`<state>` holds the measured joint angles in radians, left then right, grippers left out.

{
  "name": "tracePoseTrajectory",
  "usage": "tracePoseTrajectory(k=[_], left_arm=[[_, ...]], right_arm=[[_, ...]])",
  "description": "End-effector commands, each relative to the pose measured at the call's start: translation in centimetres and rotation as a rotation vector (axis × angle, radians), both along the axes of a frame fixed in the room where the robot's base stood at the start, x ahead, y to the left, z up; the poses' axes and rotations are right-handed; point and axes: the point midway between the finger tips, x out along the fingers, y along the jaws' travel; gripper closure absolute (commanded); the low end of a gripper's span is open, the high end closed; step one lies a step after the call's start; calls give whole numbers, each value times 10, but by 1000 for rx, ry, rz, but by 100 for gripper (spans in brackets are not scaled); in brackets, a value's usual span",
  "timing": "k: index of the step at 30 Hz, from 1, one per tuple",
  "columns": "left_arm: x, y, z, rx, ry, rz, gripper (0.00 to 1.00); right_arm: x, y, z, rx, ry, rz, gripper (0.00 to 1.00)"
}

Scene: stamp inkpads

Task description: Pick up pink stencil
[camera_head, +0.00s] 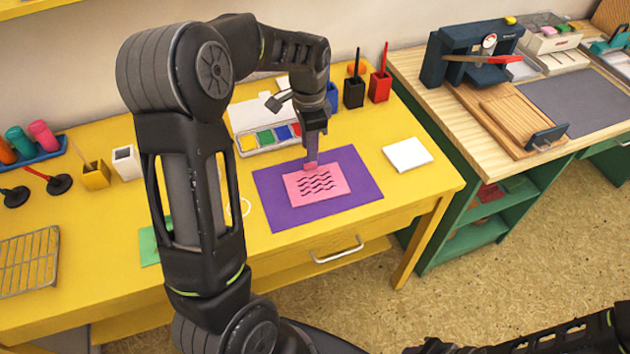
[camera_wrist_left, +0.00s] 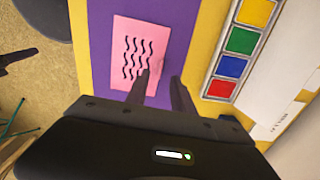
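The pink stencil (camera_head: 330,187), with rows of black wavy cutouts, lies flat on a purple sheet (camera_head: 275,210) on the yellow table. It also shows in the left wrist view (camera_wrist_left: 121,52). My left gripper (camera_head: 311,162) points down at the stencil's far edge. In the left wrist view its two fingers (camera_wrist_left: 160,80) are apart, one over the stencil and one over the purple sheet beside it. I cannot tell whether the fingertips touch the stencil. My right gripper is not in view; only dark arm parts show at the lower right.
A paint tray (camera_head: 268,138) with several coloured squares sits just behind the sheet. A white square (camera_head: 407,154) lies to the right, with black (camera_head: 354,92) and red (camera_head: 380,86) pen holders behind. A wire rack (camera_head: 28,262) is at the left. A wooden-topped bench adjoins on the right.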

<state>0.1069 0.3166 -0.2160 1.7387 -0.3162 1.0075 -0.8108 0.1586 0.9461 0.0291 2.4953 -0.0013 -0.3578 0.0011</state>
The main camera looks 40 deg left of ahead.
Motion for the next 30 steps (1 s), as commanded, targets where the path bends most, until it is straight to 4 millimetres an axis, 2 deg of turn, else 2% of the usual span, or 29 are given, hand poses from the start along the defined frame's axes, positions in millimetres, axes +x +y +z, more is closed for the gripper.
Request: tracePoseTrajectory(k=[10,21,30], left_arm=[[0,0,-4,0,0,1,71],[1,1,-50,0,2,1,71],[1,1,-54,0,0,1,71]], right_arm=[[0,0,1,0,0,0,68],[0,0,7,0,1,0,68],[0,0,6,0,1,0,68]])
